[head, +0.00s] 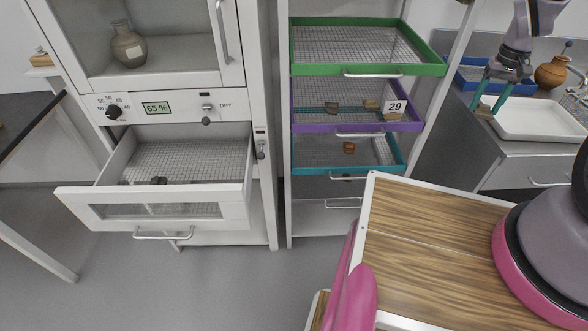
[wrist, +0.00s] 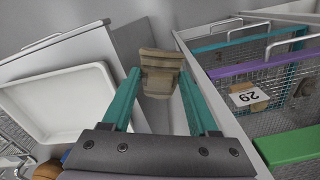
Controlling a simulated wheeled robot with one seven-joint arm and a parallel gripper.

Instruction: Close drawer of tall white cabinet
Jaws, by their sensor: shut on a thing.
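The tall white cabinet (head: 180,104) stands at the left in the head view, with a glass-fronted chamber above and a drawer below. The drawer (head: 150,208) is pulled out toward me; its mesh floor shows, with small dark sherds (head: 158,181) near the front. Its bar handle (head: 163,235) is on the lower front. My gripper (head: 484,108) is far to the right of the drawer, above the side counter, with teal fingers pointing down. It is shut on a brown ridged sherd (wrist: 161,80), seen between the fingertips in the wrist view.
A rack with green (head: 368,68), purple (head: 300,128) and teal (head: 300,170) trays stands between the cabinet and my arm. A white tray (head: 535,137) and an orange-brown pot (head: 552,72) are on the counter. Floor before the drawer is clear.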

